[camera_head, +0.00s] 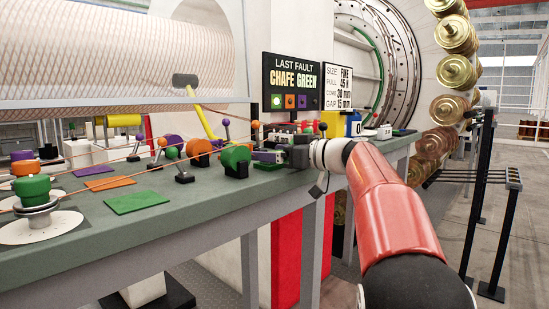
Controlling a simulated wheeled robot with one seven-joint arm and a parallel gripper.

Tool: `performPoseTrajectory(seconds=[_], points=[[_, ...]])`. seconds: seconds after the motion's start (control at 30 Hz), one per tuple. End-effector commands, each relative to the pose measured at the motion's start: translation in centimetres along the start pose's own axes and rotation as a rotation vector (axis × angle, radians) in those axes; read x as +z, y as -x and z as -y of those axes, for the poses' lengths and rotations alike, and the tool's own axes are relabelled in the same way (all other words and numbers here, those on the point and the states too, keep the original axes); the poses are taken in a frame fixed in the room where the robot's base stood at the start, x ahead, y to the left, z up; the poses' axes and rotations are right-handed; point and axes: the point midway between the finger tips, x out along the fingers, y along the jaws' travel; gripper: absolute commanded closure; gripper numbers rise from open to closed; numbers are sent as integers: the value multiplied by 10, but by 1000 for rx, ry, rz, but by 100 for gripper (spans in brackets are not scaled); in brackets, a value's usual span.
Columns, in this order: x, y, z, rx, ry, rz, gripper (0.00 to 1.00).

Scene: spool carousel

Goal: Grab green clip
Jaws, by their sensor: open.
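A green clip (236,156) with a rounded green body and a dark base stands near the front edge of the bench, right of an orange clip (199,148). My gripper (264,157) is just right of the green clip, low over the bench, with its jaws facing left toward it. The gripper is open. I cannot tell whether a finger touches the clip, as they overlap in the picture. A smaller green ball (172,153) shows farther left.
Thin orange strands cross the bench (170,200) from the left. Green, orange and purple mats (137,202) lie left of the clips. A stack of coloured spools (33,188) stands at far left. Behind are a "CHAFE GREEN" sign (293,80) and a small spec sign (338,88).

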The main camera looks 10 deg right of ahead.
Motion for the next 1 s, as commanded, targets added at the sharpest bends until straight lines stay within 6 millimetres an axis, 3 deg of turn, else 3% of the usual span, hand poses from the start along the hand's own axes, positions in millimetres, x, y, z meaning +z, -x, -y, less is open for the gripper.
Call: performPoseTrajectory(seconds=[0.17, 0.53, 0.83, 1.0], points=[[0, 0, 0, 1, 0, 0, 9], [0, 1, 0, 0, 0, 0, 57], [-3, 1, 0, 0, 1, 0, 57], [-18, 2, 0, 1, 3, -2, 57]])
